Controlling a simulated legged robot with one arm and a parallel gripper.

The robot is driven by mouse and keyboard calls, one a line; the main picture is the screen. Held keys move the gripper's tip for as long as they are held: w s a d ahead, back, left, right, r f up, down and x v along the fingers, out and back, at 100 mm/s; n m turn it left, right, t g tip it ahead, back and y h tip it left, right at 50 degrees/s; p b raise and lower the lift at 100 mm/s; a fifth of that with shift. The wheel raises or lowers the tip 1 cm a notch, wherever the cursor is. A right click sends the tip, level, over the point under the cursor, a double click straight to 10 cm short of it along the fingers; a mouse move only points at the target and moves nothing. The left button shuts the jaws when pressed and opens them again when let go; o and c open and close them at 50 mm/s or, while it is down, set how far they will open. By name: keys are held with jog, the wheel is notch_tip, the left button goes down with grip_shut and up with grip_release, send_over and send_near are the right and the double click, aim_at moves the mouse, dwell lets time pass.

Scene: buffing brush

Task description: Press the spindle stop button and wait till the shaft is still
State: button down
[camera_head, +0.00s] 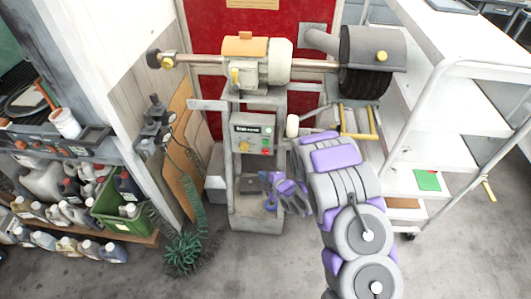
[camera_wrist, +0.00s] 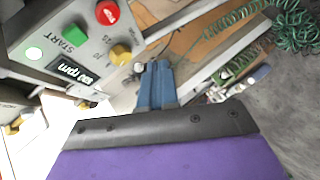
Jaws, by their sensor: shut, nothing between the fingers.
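The buffing machine (camera_head: 262,62) stands against the red panel, with a dark round brush (camera_head: 366,65) on the right end of its shaft. Its grey control box (camera_head: 240,133) hangs below the motor. In the wrist view, the box carries a red button (camera_wrist: 108,12), a green START button (camera_wrist: 77,33), a yellow knob (camera_wrist: 120,53) and an rpm display (camera_wrist: 75,70) whose digits I cannot read surely. My gripper (camera_wrist: 155,66) is shut and empty, apart from the red button. In the head view my gripper (camera_head: 268,180) is below the box. Whether the shaft turns cannot be told.
A white shelf cart (camera_head: 455,115) stands on the right. A bottle shelf (camera_head: 140,238) with a green crate (camera_head: 110,218) is on the left. A coiled green hose (camera_head: 186,254) reaches the floor left of the machine. The front floor is partly clear.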

aim_at(266, 151)
jog(key=w+p, duration=0.1)
jog(key=w, duration=0.7)
jog(key=shift+w+d, duration=0.15)
jog(key=shift+w, duration=0.05)
dwell(1.9)
jog(key=shift+w+r, duration=0.1)
jog(key=shift+w, duration=0.1)
jog(key=shift+w, duration=0.4)
dwell(0.7)
jog(key=shift+s, duration=0.1)
jog(key=shift+s+b, duration=0.3)
jog(key=shift+s, duration=0.45)
jog(key=shift+s, duration=0.1)
